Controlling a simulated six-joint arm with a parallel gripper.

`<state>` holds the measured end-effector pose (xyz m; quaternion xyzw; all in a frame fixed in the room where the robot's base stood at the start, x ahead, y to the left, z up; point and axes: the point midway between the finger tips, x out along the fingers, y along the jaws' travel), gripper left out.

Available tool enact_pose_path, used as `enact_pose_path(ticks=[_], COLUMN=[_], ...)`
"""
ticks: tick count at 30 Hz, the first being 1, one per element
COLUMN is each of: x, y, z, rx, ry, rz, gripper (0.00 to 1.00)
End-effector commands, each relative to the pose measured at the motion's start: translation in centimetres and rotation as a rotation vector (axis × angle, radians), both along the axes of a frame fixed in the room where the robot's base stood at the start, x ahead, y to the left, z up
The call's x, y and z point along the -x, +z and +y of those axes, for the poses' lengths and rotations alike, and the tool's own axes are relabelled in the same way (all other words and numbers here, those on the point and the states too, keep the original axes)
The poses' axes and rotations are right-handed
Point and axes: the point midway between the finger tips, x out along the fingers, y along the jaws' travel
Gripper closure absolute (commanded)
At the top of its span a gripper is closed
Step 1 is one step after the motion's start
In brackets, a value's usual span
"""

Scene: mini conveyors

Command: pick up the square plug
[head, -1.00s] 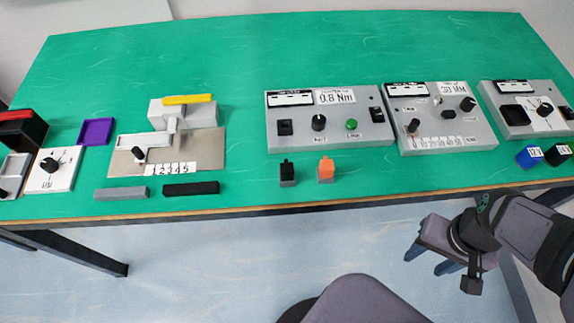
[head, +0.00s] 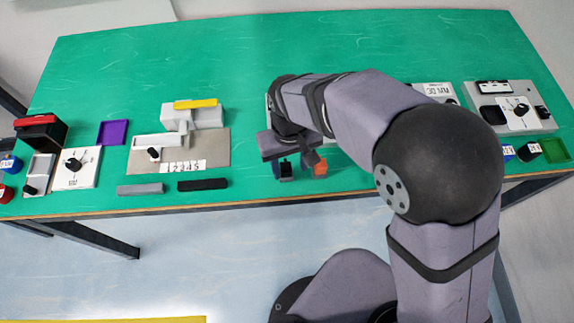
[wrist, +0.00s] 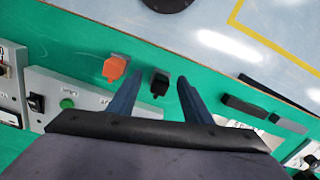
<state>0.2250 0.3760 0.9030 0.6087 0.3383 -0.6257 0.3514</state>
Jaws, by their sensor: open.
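A small black plug (head: 285,169) with a squarish body stands upright near the front edge of the green table; it also shows in the wrist view (wrist: 159,84). An orange plug (head: 320,168) stands just right of it in the head view and left of it in the wrist view (wrist: 115,67). My gripper (head: 287,166) is open above the black plug. In the wrist view its two blue fingers (wrist: 161,79) appear on either side of the black plug, with gaps showing. I cannot tell how far above it they are.
My arm hides most of the middle control boxes. A grey box with a green button (wrist: 67,103) lies close by in the wrist view. Black (head: 203,184) and grey (head: 140,189) bars lie to the left. The table behind is clear.

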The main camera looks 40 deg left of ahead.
Motion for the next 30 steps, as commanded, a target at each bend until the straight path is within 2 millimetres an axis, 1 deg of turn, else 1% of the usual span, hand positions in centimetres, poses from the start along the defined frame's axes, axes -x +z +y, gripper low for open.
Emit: enact_pose_path(ticks=[1,3,4,7,11,15,22,28,30], x=[-0.7,-1.4,-1.6,-1.2,-1.1,-1.1,-1.1,-1.1,-1.0], y=[1.2,2.6,3.1,3.0,3.0,2.8,1.1,0.6,0.2], z=[1.6,3.0,3.5,2.6,2.4,2.4,2.3,2.3,2.2], rx=[-0.033,-0.059,-0.065,-0.032,-0.025,-0.025,-0.024,-0.024,-0.022], ry=[-0.027,-0.076,-0.105,-0.184,-0.23,-0.236,-0.235,-0.234,-0.234], rz=[-0.014,-0.025,-0.027,-0.016,-0.014,-0.014,-0.015,-0.015,-0.014], gripper=[0.55,0.55,0.55,0.55,0.55,0.55,0.55,0.55,0.55])
